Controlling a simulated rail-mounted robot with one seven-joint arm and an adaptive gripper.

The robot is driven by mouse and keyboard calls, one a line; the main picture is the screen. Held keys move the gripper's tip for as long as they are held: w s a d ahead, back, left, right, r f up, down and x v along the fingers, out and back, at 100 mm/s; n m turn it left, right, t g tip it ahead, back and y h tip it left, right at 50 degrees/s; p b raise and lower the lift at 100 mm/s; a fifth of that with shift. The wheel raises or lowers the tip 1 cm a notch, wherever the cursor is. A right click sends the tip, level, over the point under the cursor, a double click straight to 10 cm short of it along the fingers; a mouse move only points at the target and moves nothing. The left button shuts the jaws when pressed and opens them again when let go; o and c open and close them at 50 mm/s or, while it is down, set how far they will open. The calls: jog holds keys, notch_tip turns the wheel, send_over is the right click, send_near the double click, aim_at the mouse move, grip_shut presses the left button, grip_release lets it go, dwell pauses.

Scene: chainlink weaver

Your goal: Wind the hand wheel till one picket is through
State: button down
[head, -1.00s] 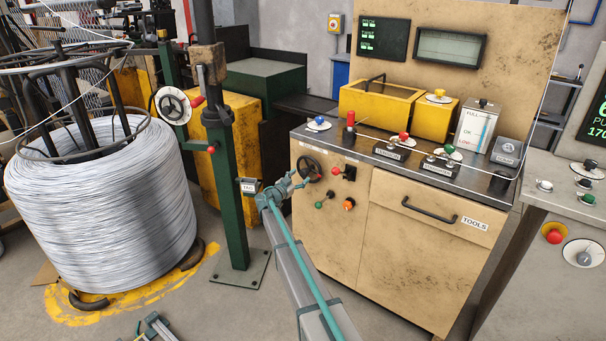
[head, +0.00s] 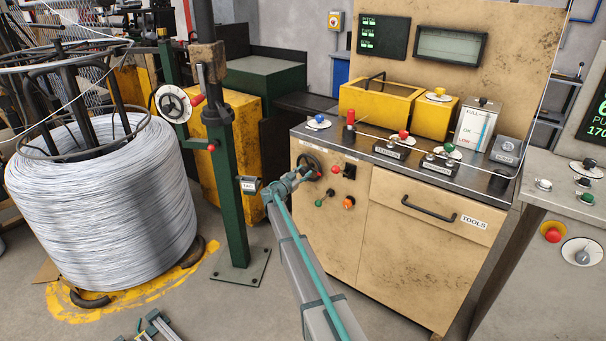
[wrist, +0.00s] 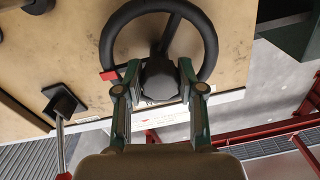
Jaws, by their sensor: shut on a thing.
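The hand wheel (head: 311,163) is a black spoked ring on the front of the beige cabinet, left of its drawer. In the wrist view the wheel (wrist: 205,28) fills the upper middle, with a red tab at its lower left. My gripper (head: 294,181) is at the wheel's lower left in the head view. In the wrist view my gripper (wrist: 160,88) has its two fingers closed around a dark knob (wrist: 160,77) at the wheel's lower rim. The knob hides part of the rim behind it. I cannot make out a picket.
A black lever box (wrist: 62,104) is left of the wheel in the wrist view. Green (head: 320,202) and orange (head: 348,203) knobs sit below the wheel on the beige cabinet (head: 400,250). A green post (head: 232,190) and large wire coil (head: 100,205) stand to the left.

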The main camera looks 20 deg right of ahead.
jog(key=shift+f+m+b, duration=0.3)
jog(key=shift+b, duration=1.15)
jog(key=shift+b, duration=0.7)
